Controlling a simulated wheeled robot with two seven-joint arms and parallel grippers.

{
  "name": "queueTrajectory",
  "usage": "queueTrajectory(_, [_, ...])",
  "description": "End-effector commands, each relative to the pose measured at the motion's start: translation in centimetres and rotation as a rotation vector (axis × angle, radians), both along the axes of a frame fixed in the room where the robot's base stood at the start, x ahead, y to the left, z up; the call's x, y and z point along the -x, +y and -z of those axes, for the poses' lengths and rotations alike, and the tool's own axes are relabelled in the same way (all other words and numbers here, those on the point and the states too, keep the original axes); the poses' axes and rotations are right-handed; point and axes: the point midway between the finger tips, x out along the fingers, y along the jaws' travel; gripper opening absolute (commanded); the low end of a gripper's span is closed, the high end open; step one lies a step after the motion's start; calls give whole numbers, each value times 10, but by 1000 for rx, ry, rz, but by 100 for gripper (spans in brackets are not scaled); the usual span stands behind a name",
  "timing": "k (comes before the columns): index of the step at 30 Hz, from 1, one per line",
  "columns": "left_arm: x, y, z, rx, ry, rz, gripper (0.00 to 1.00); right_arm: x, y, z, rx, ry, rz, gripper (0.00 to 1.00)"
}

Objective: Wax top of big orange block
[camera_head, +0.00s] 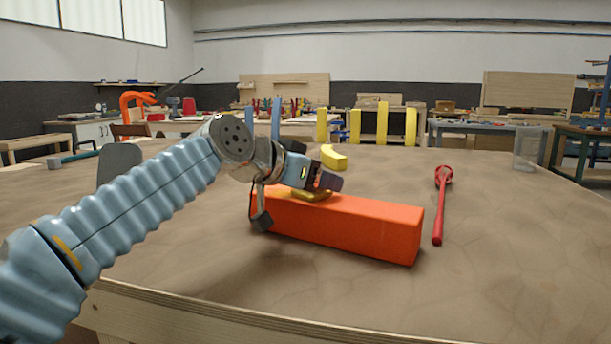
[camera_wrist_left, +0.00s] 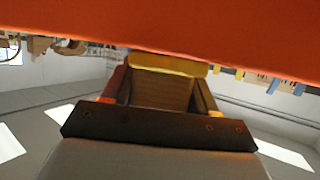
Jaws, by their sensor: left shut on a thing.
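The big orange block (camera_head: 345,223) lies flat on the table, long side running from centre left to right; its orange face also fills the top of the left wrist view (camera_wrist_left: 160,25). My left gripper (camera_head: 318,188) is over the block's left part, shut on a yellow piece (camera_head: 308,195). In the left wrist view the yellow piece (camera_wrist_left: 168,64) sits between the fingers, right against the orange surface. It appears to touch the block's top, though the exact contact is partly hidden by the gripper. My right gripper is not in view.
A curved yellow piece (camera_head: 333,157) lies behind the block. A red long-handled tool (camera_head: 440,205) lies to its right, and a clear container (camera_head: 526,148) stands at the far right. Upright yellow pieces (camera_head: 382,122) stand at the back. The front right of the table is clear.

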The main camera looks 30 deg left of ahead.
Motion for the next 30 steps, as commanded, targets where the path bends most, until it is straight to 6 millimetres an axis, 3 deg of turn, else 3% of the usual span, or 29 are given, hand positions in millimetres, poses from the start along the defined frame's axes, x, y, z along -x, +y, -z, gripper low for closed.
queueTrajectory(22, [-2,-44,-2,0,-2,0,22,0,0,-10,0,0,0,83])
queueTrajectory(30, [-3,-69,-1,-1,-1,0,22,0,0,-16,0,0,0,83])
